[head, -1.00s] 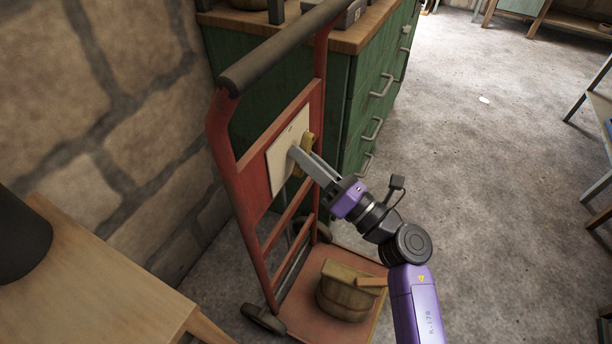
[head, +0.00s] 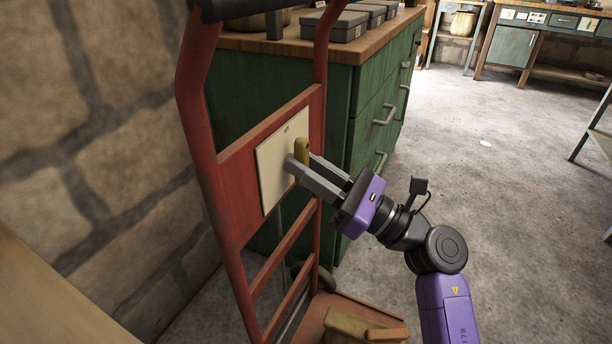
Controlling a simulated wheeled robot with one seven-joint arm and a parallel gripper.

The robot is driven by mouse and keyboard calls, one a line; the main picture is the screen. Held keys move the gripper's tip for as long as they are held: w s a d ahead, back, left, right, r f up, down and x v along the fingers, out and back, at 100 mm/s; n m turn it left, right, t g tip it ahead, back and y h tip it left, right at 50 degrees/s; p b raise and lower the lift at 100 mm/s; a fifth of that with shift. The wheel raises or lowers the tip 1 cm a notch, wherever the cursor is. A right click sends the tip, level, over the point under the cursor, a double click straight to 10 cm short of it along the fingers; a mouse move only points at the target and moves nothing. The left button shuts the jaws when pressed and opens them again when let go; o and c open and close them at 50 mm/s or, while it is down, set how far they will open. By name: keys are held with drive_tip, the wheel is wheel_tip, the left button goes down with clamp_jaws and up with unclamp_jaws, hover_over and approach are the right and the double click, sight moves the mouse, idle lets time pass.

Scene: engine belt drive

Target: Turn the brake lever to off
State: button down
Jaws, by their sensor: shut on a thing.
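The brake lever (head: 302,151) is a yellow, brass-coloured handle on a cream plate (head: 271,178). The plate is fixed to the red upright frame of a hand cart (head: 238,172). The lever's visible upper part stands roughly upright in the picture. My gripper (head: 301,162) is shut on the lever, with one grey finger on each side of it. The fingers and the gripper body hide the lever's lower part. A small dark mark shows near the plate's top edge, too small to read.
A green drawer cabinet (head: 345,112) with a wooden top stands close behind the cart. A stone wall (head: 110,150) is at the left, with a wooden tabletop (head: 50,305) at lower left. Open floor (head: 500,200) lies right.

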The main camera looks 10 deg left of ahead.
drive_tip(key=shift+g, duration=0.3)
drive_tip(key=c, duration=1.3)
unclamp_jaws()
drive_tip(key=p+v, duration=0.1)
drive_tip(key=v, duration=0.7)
drive_tip(key=shift+a+p, duration=0.1)
drive_tip(key=shift+p, duration=0.2)
